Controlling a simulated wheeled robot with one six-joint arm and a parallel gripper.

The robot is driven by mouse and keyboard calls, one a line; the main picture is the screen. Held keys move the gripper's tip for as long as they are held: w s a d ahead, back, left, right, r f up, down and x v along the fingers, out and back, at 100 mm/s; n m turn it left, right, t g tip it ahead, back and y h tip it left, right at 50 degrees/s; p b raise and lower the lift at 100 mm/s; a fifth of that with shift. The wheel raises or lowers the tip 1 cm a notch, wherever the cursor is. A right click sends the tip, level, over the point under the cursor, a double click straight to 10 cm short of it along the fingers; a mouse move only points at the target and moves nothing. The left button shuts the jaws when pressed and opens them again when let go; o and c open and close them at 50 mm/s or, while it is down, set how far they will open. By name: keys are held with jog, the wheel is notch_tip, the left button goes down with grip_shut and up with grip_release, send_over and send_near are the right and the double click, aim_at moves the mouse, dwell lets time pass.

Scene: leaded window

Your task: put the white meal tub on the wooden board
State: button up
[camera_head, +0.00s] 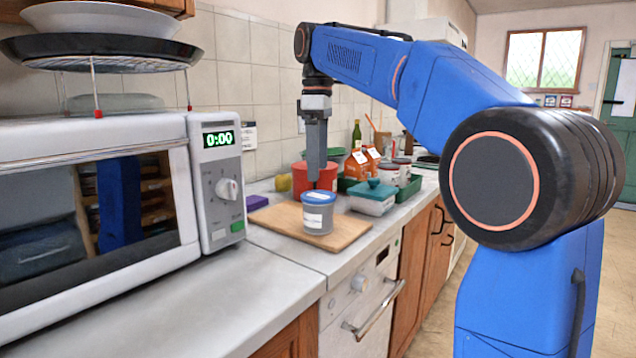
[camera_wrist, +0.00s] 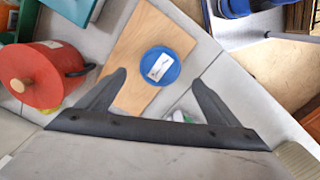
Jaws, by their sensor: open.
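A round grey tub (camera_head: 318,215) with a blue lid and white label stands upright on the wooden board (camera_head: 352,232). In the wrist view its blue lid (camera_wrist: 172,75) lies on the board (camera_wrist: 140,40). A low white tub (camera_head: 370,206) with a teal lid stands on the counter to the right of the board; which of the two is the meal tub I cannot tell. My gripper (camera_head: 316,180) points down just above the blue-lidded tub. In the wrist view my gripper (camera_wrist: 158,80) is open and empty, its fingertips either side of the lid; contact is not visible.
A red pot (camera_wrist: 40,72) stands beside the board on the wall side. A green crate (camera_head: 408,186) with cartons and tins is further along the counter. A microwave (camera_head: 90,200) stands at the left. The near counter (camera_head: 265,285) is clear.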

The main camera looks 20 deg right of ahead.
notch_tip(320, 180, up, 3)
jog(key=shift+f, duration=0.1)
dwell(0.3)
jog(key=s+d+f+m+t, duration=0.2)
jog(key=s+f+m, duration=0.4)
jog(key=s+f, duration=0.9)
jog(key=s+d+f+m+t, duration=0.2)
jog(key=s+d+f+m, duration=0.3)
jog(key=s+f, duration=1.1)
notch_tip(320, 180, down, 5)
jog(key=shift+d+f+m+t, duration=0.2)
jog(key=shift+m+t, duration=0.2)
jog(key=shift+m, duration=0.4)
jog(key=shift+c, duration=0.4)
